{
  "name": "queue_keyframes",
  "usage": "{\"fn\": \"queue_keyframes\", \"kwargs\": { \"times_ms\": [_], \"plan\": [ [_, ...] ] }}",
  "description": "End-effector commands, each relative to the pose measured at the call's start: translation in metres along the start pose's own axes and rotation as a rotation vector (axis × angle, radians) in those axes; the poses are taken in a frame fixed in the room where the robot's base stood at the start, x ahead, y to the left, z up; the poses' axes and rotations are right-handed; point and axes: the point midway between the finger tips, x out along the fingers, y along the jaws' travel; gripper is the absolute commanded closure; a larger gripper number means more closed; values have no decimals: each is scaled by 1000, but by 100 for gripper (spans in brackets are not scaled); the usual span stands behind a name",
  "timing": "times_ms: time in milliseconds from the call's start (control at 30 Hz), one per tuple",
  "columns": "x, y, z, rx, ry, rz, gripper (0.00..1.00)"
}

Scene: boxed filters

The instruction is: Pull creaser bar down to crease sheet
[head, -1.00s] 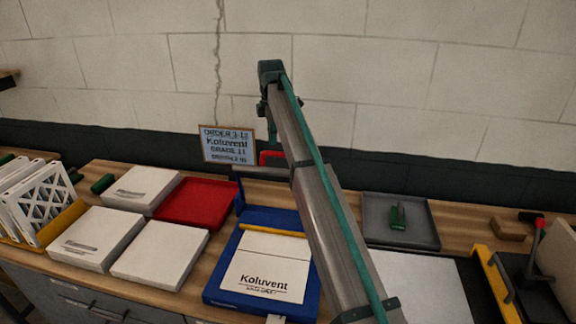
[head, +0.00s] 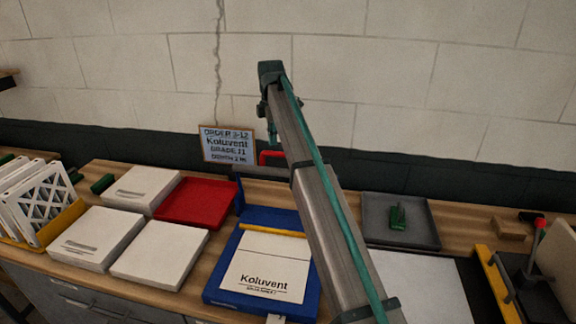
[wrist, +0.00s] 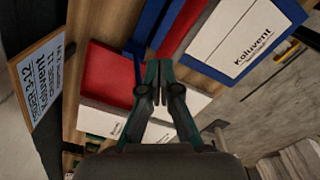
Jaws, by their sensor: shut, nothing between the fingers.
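The creaser is a blue base (head: 212,291) holding a white sheet (head: 268,262) printed "Koluvent". A yellow strip (head: 272,231) lies across the sheet's far end. Behind it, a dark bar (head: 262,173) stands raised above the base, with a red handle (head: 268,155) partly hidden by my arm. My gripper (head: 273,138) points down just above the red handle. In the wrist view my gripper (wrist: 160,70) is shut with nothing between its fingers. A red part (wrist: 182,28) lies just beyond the fingertips; contact cannot be told. The printed sheet (wrist: 245,38) shows at upper right.
A red tray (head: 193,203) and several white boxes (head: 160,252) lie left of the creaser. A grey tray (head: 403,238) with a green item is at right. An order sign (head: 228,144) stands behind. My arm crosses over the creaser's right side.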

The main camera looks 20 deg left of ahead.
Motion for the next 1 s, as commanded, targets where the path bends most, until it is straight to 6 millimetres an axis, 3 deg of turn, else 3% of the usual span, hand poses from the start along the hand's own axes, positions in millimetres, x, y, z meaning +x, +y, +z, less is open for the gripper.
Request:
{"fn": "queue_keyframes", "kwargs": {
  "times_ms": [1000],
  "plan": [
    [19,0,0,0,0,0,100]
  ]
}}
